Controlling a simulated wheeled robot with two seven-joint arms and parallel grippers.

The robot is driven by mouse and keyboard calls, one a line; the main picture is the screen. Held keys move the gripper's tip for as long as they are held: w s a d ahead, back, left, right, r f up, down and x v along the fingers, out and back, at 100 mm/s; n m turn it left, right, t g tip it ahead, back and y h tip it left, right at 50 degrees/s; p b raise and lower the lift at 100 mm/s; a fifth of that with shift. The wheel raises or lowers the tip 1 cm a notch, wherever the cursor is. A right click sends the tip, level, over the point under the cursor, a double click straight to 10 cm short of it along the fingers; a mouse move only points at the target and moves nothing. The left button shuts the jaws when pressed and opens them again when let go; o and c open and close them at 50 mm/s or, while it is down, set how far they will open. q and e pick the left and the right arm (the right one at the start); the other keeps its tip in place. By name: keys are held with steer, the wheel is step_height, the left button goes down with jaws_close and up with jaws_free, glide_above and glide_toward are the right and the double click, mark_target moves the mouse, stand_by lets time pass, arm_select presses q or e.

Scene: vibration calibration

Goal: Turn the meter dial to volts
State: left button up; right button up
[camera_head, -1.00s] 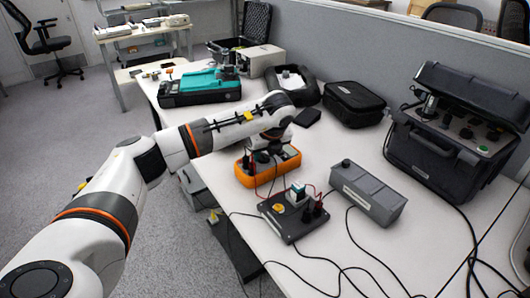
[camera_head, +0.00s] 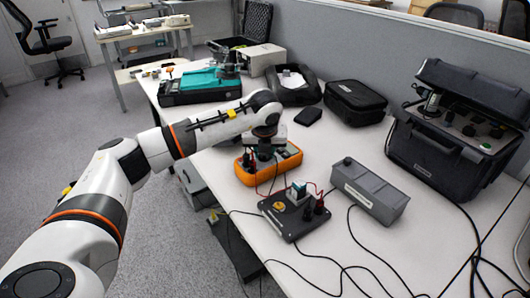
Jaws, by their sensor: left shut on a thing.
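The orange-cased meter (camera_head: 287,161) lies on the table, with red and black leads plugged into it. My left gripper (camera_head: 265,153) points down over the middle of the meter. It is shut on the meter's dial, which the fingers mostly hide. I cannot read the dial's setting. My right gripper is out of view.
A black board with terminals (camera_head: 290,226) sits just in front of the meter, with a grey box (camera_head: 369,191) to its right. Cables run over the front of the table (camera_head: 330,247). An open black case (camera_head: 440,160) stands at the right. A black pouch (camera_head: 354,102) lies behind.

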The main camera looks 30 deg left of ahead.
arm_select(q)
steer(key=shift+a+m+t+h, duration=0.1)
steer(key=shift+m+t+h, duration=0.35)
steer(key=shift+m, duration=1.05)
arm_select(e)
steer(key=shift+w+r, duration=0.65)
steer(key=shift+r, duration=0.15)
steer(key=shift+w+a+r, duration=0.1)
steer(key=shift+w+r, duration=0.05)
arm_select(q)
steer(key=o, duration=1)
steer(key=shift+c, duration=0.2)
steer(key=shift+s+r, duration=0.2)
steer(key=shift+r, duration=0.35)
steer(key=v, duration=1.1)
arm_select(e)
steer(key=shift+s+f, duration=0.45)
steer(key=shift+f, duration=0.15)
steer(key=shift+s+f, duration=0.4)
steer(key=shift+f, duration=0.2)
